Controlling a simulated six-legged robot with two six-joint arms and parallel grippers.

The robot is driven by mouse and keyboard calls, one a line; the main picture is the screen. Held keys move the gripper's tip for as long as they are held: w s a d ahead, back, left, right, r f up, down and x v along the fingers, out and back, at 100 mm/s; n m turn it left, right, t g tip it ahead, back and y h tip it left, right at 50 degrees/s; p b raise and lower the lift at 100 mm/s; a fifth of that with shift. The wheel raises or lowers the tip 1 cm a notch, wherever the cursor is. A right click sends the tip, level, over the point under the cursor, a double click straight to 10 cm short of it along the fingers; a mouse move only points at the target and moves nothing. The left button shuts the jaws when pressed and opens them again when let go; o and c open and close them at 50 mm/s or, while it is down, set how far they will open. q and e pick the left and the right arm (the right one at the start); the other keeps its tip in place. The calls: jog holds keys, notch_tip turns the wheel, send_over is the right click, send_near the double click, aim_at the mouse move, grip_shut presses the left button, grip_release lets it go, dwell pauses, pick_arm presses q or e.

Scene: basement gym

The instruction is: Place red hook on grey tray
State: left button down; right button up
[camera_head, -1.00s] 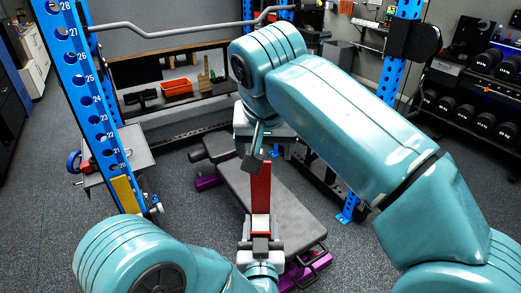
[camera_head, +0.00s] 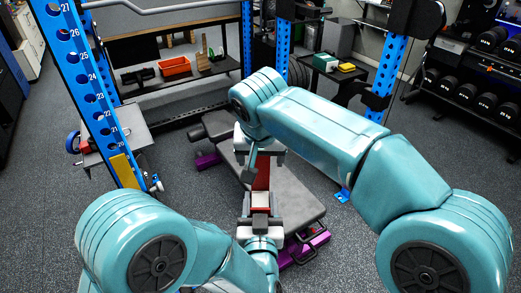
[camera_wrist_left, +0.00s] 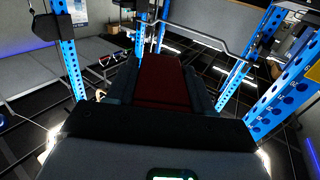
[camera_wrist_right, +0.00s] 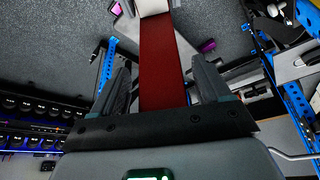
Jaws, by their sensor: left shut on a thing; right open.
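The red hook (camera_head: 262,178) shows as a long red bar, upright above the bench in the head view. My left gripper (camera_head: 260,207) is shut on its lower end. The red bar (camera_wrist_left: 160,85) fills the space between the fingers in the left wrist view. My right gripper (camera_head: 264,158) is open at its upper end. In the right wrist view the red bar (camera_wrist_right: 160,65) runs between the spread fingers, with gaps on both sides. A grey tray (camera_head: 125,142) is at the left, beside the blue rack post, with small blue and red items at its left edge.
A black bench (camera_head: 285,195) with purple feet stands beyond my grippers. A blue rack post (camera_head: 95,95) rises between my left arm and the back shelf. An orange bin (camera_head: 174,66) sits on that shelf. A dumbbell rack (camera_head: 470,85) stands at the right. Floor at left is clear.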

pick_arm(q)
jog(key=shift+r, duration=0.15)
pick_arm(e)
jog(key=c, duration=1.3)
pick_arm(q)
jog(key=shift+c, duration=1.8)
grip_release()
pick_arm(e)
jog(key=shift+r, duration=0.1)
grip_shut()
